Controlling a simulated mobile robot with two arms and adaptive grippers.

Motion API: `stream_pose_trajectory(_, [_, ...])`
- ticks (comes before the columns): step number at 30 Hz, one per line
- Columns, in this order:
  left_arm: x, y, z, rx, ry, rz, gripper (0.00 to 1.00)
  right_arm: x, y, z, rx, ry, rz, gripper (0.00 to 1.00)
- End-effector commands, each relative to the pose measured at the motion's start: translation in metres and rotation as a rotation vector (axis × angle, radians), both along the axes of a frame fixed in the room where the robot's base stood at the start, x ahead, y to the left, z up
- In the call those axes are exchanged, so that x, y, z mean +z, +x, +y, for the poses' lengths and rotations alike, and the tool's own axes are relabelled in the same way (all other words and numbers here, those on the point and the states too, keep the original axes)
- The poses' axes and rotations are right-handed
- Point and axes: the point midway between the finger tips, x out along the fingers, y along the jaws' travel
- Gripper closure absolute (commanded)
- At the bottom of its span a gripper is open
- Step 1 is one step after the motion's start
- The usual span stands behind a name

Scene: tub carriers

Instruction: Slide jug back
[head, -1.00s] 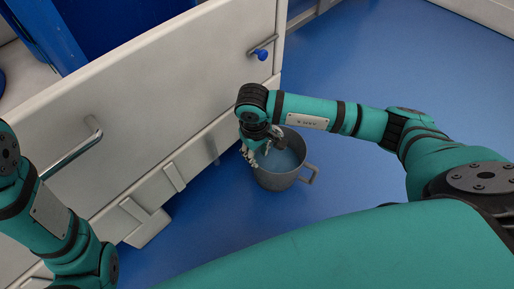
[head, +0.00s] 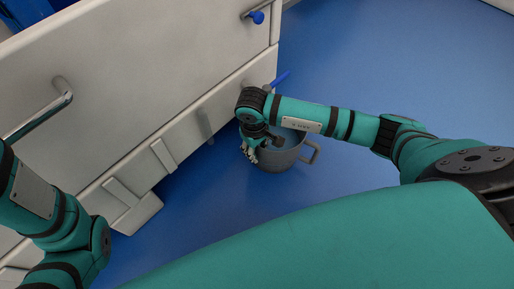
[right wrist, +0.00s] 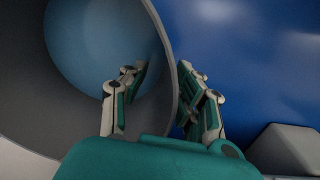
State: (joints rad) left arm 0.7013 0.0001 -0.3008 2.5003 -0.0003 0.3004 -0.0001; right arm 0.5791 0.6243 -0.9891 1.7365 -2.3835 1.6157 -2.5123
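A grey round tub (head: 282,158) with a side handle stands on the blue floor beside the white cabinet. Its inside looks pale blue. My right gripper (head: 263,149) is at the tub's left rim. In the right wrist view the tub wall (right wrist: 172,60) passes between the fingers of my right gripper (right wrist: 162,85), one inside and one outside. A gap shows between the inner finger and the wall, so the gripper looks open. My left arm shows at the left edge, but its gripper is out of view. I cannot make out a jug.
The white cabinet (head: 150,75) with metal handles fills the left side. A slim blue piece (head: 281,78) sticks out behind the tub. Blue floor (head: 400,60) is clear to the right.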

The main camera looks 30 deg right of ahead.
Motion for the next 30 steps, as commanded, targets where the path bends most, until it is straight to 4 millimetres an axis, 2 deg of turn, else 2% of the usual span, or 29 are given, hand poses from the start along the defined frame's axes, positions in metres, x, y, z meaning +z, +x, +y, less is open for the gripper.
stream_pose_trajectory(2, [0.0001, 0.0, 0.0, 0.0, 0.0, 0.0, 1.0, 0.0002, -0.0001, 0.0002, 0.0, 0.0, 0.0, 0.72])
stream_pose_trajectory(6, [0.0001, 0.0, 0.0, 0.0, 0.0, 0.0, 1.0, 0.0002, -0.0001, 0.0002, 0.0, 0.0, 0.0, 0.9])
stream_pose_trajectory(9, [0.0, 0.0, 0.0, 0.0, 0.0, 0.0, 1.0, 0.0002, -0.0001, 0.0002, 0.0, 0.0, 0.0, 1.0])
stream_pose_trajectory(30, [0.0006, 0.0012, -0.0001, 0.001, 0.0, 0.003, 1.0, 0.0002, -0.0004, -0.0016, -0.01, -0.001, 0.002, 1.0])
